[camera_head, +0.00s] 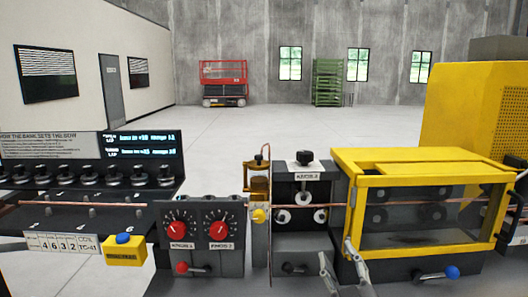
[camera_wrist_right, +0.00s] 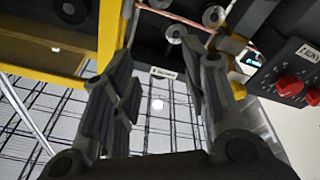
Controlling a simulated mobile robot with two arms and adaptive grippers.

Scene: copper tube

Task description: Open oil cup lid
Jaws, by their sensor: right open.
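The oil cup (camera_head: 258,184) is a small amber cup on a bracket left of the roller stand, with the copper tube running by below it. Its lid (camera_head: 257,160) appears to sit down on top, with a thin upright piece above; details are too small to tell. My right gripper (camera_head: 336,250) is low at the front of the bench, right of and below the cup and apart from it. In the right wrist view its two fingers (camera_wrist_right: 158,85) are spread with nothing between them. Yellow parts near the cup show there at upper right. My left gripper is not in view.
The copper tube (camera_head: 100,204) runs across the bench. A dial box (camera_head: 200,232) with red knobs stands left of the cup. A roller stand (camera_head: 304,178) and a yellow-framed guard (camera_head: 400,168) stand to its right. Small levers (camera_head: 295,268) stick out in front.

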